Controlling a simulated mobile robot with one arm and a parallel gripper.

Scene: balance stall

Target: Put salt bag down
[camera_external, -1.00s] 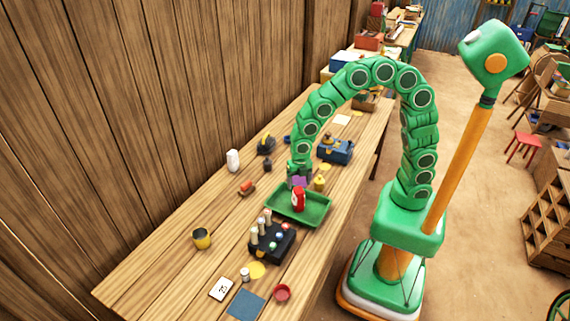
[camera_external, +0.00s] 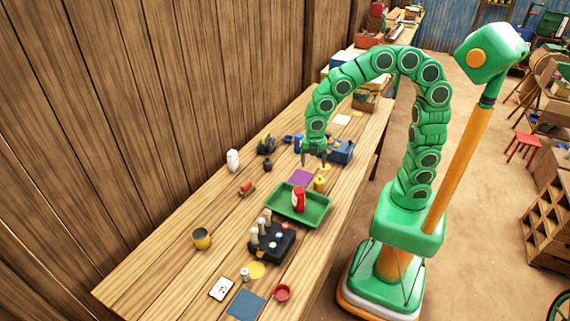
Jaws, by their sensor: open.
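A small red object with a white patch (camera_external: 299,200) stands upright in the green tray (camera_external: 316,216) on the workbench. It may be the salt bag, but it is too small to be sure. A white upright object (camera_external: 233,161) stands near the wall. My gripper (camera_external: 314,163) is open and empty, fingers pointing down, above the bench beyond the tray. It is apart from the red object, close to the blue device (camera_external: 341,151).
A purple square (camera_external: 300,177) and a yellow object (camera_external: 319,184) lie by the tray. A black box with several pegs (camera_external: 272,243) stands in front. A yellow-banded cup (camera_external: 202,238), a card (camera_external: 221,288) and a red dish (camera_external: 282,292) are nearer.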

